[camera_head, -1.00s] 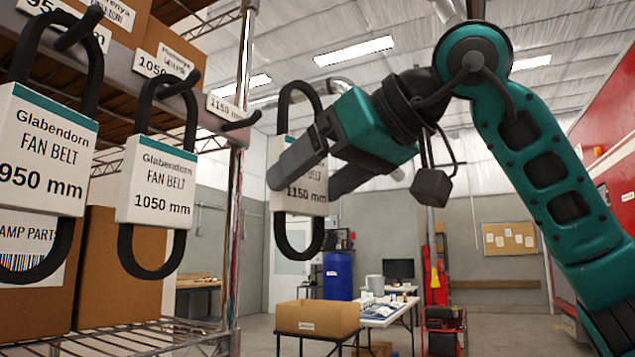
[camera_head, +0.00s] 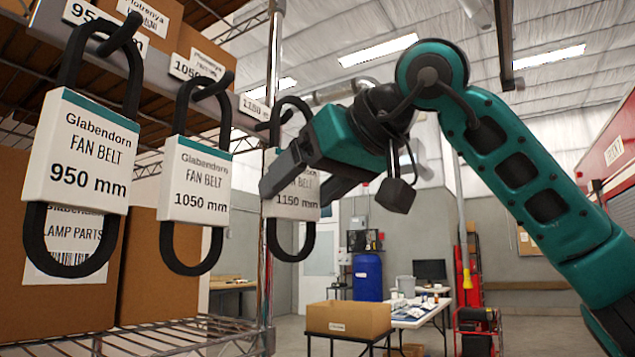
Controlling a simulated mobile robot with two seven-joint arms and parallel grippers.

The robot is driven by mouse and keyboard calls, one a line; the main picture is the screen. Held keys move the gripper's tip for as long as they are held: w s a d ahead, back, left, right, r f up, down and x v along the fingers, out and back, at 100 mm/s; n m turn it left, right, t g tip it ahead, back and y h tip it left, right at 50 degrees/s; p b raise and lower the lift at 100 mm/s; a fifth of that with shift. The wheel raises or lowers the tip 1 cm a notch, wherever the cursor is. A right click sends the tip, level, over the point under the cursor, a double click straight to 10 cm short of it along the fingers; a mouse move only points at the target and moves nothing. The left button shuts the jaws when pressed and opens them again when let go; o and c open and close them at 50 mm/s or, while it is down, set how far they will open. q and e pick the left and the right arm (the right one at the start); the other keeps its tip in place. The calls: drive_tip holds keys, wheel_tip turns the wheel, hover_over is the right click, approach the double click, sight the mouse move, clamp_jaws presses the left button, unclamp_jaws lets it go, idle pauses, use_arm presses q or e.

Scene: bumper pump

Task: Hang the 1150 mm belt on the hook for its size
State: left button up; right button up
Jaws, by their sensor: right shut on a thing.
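The 1150 mm belt (camera_head: 272,238) is a black loop in a white card sleeve marked "Glabendorn FAN BELT 1150 mm". My right gripper (camera_head: 303,181) is shut on its sleeve and holds it upright, one finger across the front of the card. The hook for 1150 mm (camera_head: 284,119) is a dark peg on the shelf rail beside the label "1150" (camera_head: 254,107). The top of the belt loop overlaps this hook in the picture. I cannot tell whether the hook passes through the loop. My left gripper is out of view.
The 950 mm belt (camera_head: 80,165) and the 1050 mm belt (camera_head: 193,190) hang on hooks to the left. Cardboard boxes (camera_head: 160,260) stand on the wire shelf behind them. A chrome post (camera_head: 270,60) stands close to the held belt. A carton (camera_head: 348,318) and a table (camera_head: 412,320) are farther back.

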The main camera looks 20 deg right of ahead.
drive_tip(key=shift+w+a, duration=0.95)
drive_tip(key=shift+w, duration=0.3)
drive_tip(key=shift+w+a+f, duration=0.1)
drive_tip(key=shift+w+a, duration=0.05)
drive_tip(key=shift+w+a+f+p, duration=0.25)
drive_tip(key=shift+w+f+p, duration=0.05)
drive_tip(key=shift+f+p, duration=0.15)
drive_tip(key=o, duration=1)
drive_tip(key=shift+o, duration=0.2)
drive_tip(key=p, duration=0.1)
approach(278, 197)
drive_tip(key=shift+w+d+r, duration=0.2)
drive_tip(key=shift+d+r, duration=0.2)
drive_tip(key=shift+r, duration=0.1)
drive_tip(key=shift+w+d+r, duration=0.25)
drive_tip(key=shift+d+r, duration=0.15)
drive_tip(key=shift+r, duration=0.05)
